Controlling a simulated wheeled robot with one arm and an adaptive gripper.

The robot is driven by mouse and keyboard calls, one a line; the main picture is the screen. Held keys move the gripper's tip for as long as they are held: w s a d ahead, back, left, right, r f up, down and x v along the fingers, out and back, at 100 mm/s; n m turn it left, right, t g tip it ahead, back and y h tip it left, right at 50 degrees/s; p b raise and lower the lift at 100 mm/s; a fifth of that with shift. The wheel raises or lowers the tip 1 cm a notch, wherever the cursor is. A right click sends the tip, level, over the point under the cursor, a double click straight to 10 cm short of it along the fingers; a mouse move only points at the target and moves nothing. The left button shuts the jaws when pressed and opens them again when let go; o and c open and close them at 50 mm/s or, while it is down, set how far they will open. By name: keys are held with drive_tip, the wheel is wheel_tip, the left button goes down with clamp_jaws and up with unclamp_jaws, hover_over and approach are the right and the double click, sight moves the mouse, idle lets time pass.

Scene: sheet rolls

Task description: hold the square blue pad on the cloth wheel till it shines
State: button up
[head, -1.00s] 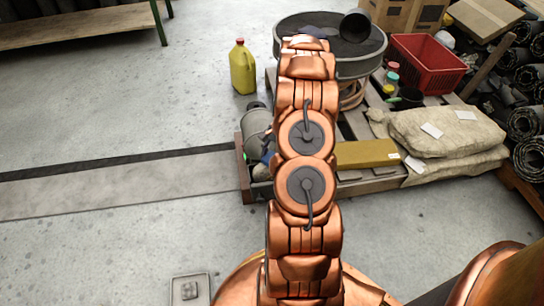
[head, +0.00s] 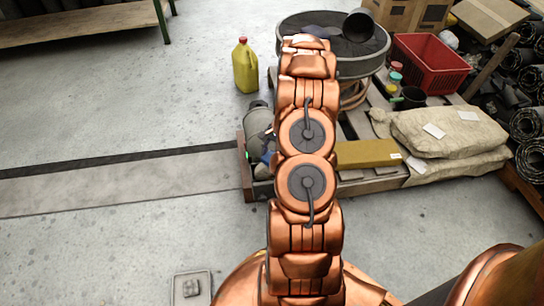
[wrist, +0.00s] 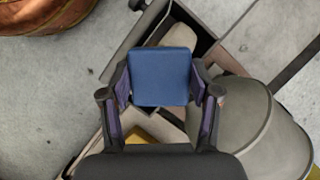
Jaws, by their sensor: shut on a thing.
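The square blue pad (wrist: 161,76) is held between the two fingers of my gripper (wrist: 160,84) in the wrist view, its flat face toward the camera. In the head view a bit of blue, likely the pad (head: 268,156), shows left of my arm, which hides most of the gripper. A grey rounded body (wrist: 240,108) lies just right of the pad in the wrist view; it also shows in the head view (head: 258,120). I cannot clearly make out the cloth wheel, nor whether the pad touches anything; what lies behind the pad is hidden.
A low pallet carries a yellow-brown block (head: 366,153), pale sacks (head: 445,135), a red crate (head: 428,65) and a round grey tub (head: 365,66). A yellow jug (head: 245,66) stands on the floor. Dark rolls (head: 526,122) lie at right.

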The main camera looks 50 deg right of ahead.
drive_tip(key=shift+r+p, duration=0.8)
drive_tip(key=shift+r, duration=0.75)
drive_tip(key=shift+r+p, duration=1.35)
drive_tip(key=shift+r, duration=1.6)
drive_tip(key=w+a+r+n+g, duration=0.1)
drive_tip(key=w+a+r+n, duration=0.2)
drive_tip(key=w+a+r, duration=0.7)
drive_tip(key=w+a+r+n+g, duration=0.1)
drive_tip(key=w+a+r+n, duration=0.1)
drive_tip(key=w+a+r, duration=0.8)
drive_tip(key=s+a+r+n+h+p, duration=0.1)
drive_tip(key=a+r, duration=0.2)
drive_tip(key=a, duration=0.4)
drive_tip(key=a+r+n, duration=0.1)
drive_tip(key=a+r, duration=0.2)
drive_tip(key=a, duration=0.3)
drive_tip(key=s+r+n+g+h+p, duration=0.2)
drive_tip(key=s+r+n+p, duration=0.3)
drive_tip(key=p, duration=2.2)
wheel_tip(320, 180, up, 11)
drive_tip(key=n+h, duration=0.1)
drive_tip(key=n, duration=0.4)
drive_tip(key=shift+s+f+h+p, duration=0.15)
drive_tip(key=shift+f+h+p, duration=0.05)
drive_tip(key=shift+h+p, duration=0.15)
